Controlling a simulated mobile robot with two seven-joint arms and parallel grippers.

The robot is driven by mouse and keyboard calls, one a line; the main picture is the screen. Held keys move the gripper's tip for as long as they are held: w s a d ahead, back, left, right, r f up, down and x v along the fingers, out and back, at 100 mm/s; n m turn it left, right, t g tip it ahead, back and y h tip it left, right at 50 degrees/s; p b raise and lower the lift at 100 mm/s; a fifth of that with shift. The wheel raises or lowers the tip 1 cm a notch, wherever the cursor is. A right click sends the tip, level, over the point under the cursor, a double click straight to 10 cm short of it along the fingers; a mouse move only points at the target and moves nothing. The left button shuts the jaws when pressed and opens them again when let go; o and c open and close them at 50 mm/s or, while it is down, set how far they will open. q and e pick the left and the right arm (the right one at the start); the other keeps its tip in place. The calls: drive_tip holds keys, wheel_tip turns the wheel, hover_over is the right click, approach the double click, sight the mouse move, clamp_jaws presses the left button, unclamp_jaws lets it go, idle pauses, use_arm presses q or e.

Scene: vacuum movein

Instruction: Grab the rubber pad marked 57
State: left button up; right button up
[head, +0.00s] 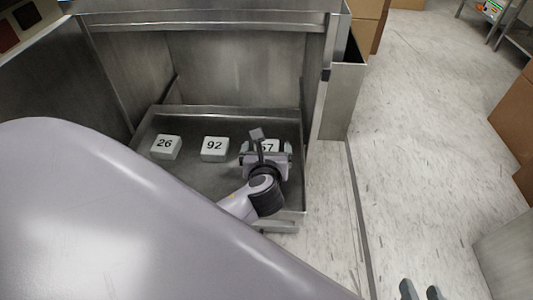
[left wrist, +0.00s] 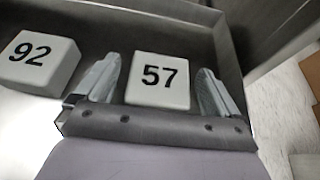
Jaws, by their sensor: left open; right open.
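The pad marked 57 (head: 269,146) is a pale block with black digits. It lies at the right of a row in the metal tray and is partly hidden by my left gripper (head: 266,152) in the head view. In the left wrist view the pad 57 (left wrist: 158,80) sits between the two open fingers of my left gripper (left wrist: 159,72). One finger is on each side, with a small gap visible at each; contact cannot be made out. My right gripper (head: 421,292) shows only its two parted fingertips at the bottom edge, empty over the floor.
The pad marked 92 (head: 215,148) lies left of pad 57, close to my left finger, and the pad marked 26 (head: 166,147) is farther left. The metal tray (head: 220,112) has raised rims and stands inside a steel chamber (head: 240,65). Boxes (head: 508,125) stand at the right.

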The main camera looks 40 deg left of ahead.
use_arm(q)
drive_tip(key=c, duration=1.1)
drive_tip(key=shift+r, duration=0.1)
